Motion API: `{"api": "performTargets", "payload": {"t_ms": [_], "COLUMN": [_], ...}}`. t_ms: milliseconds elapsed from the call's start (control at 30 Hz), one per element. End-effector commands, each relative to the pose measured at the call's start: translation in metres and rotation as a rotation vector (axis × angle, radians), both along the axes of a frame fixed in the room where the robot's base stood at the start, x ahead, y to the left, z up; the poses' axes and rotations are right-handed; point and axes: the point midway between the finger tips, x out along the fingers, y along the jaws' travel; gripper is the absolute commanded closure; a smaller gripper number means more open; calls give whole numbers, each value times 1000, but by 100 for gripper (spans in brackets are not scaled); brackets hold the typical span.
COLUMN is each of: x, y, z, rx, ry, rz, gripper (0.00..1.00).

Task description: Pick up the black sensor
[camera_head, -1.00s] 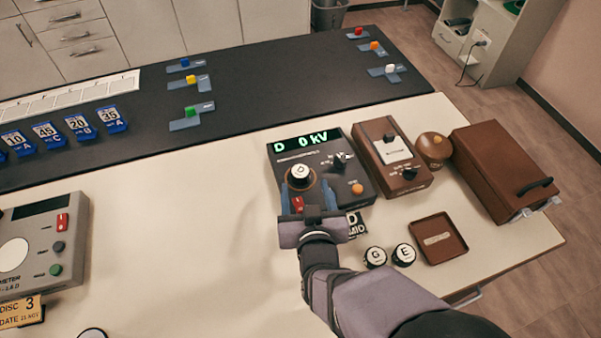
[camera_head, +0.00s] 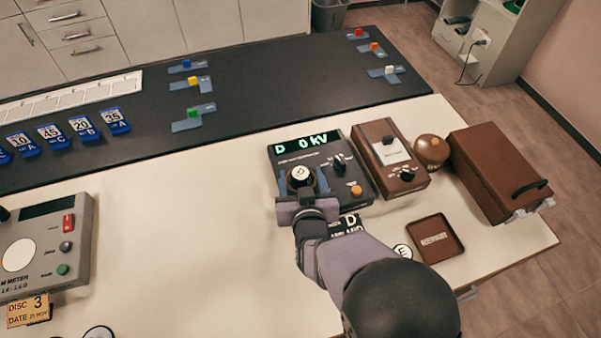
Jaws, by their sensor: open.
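A round black piece with a white top (camera_head: 300,174), apparently marked D, sits on the left part of a dark grey control box (camera_head: 320,158). It is the likeliest black sensor I can see, but I cannot be sure. My gripper (camera_head: 301,184) is at this piece, with one blue-grey finger on each side of it. The jaws are open, and I cannot tell whether the fingers touch it. The gripper body hides the box's lower left part. The box's green display reads D 0 kV.
A brown control box (camera_head: 375,150), a brown round knob-like object (camera_head: 431,150) and a brown case (camera_head: 497,170) stand to the right. A brown tray (camera_head: 460,250) and a disc marked E (camera_head: 402,251) lie near my arm. A grey meter (camera_head: 78,262) stands at left. The tabletop between is clear.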

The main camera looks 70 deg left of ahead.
Motion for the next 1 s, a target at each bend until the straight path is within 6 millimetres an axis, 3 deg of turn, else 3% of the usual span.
{"api": "performTargets", "payload": {"t_ms": [267, 467, 800, 1000], "x": [1, 1, 1, 1], "y": [2, 1, 2, 2], "z": [-1, -1, 2, 18], "rx": [0, 0, 2, 6], "ry": [0, 0, 0, 1], "rz": [0, 0, 0, -1], "gripper": [40, 86, 90, 90]}}
